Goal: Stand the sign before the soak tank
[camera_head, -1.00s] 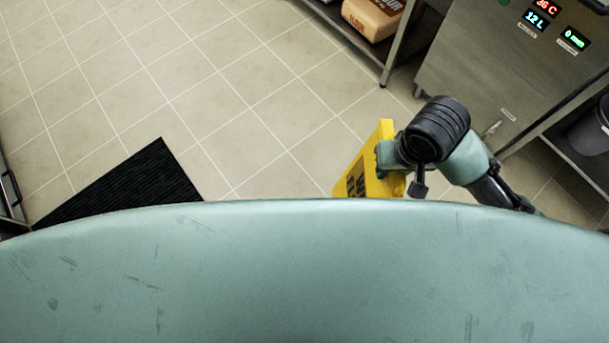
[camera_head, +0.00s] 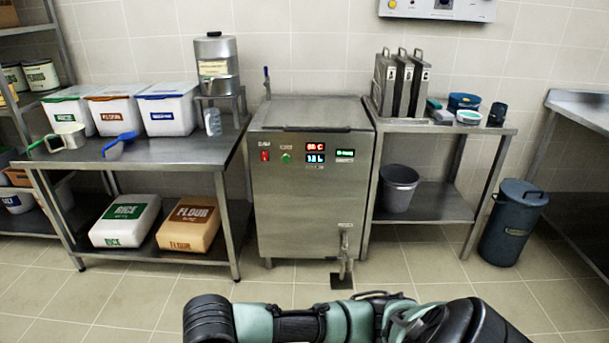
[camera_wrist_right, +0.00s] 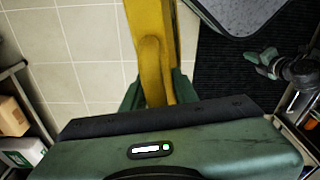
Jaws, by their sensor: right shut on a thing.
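The soak tank (camera_head: 310,200) is the steel cabinet with lit displays and a lid, against the back wall in the head view. A tap and pipe (camera_head: 345,245) stick out low on its front. My right gripper (camera_wrist_right: 158,85) is shut on the yellow sign (camera_wrist_right: 146,25) in the right wrist view; the sign runs up past the picture's top edge, and its face is turned away. The sign and the right gripper do not show in the head view. What looks like my left gripper (camera_wrist_right: 262,62) is small at the right of the wrist view; its jaws are unclear.
A steel table (camera_head: 130,165) with bins stands left of the tank, a rack (camera_head: 440,127) with a grey bucket (camera_head: 398,188) right of it. A blue lidded bin (camera_head: 512,225) stands further right. The floor (camera_head: 270,285) before the tank looks clear. A black mat (camera_wrist_right: 235,75) lies below.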

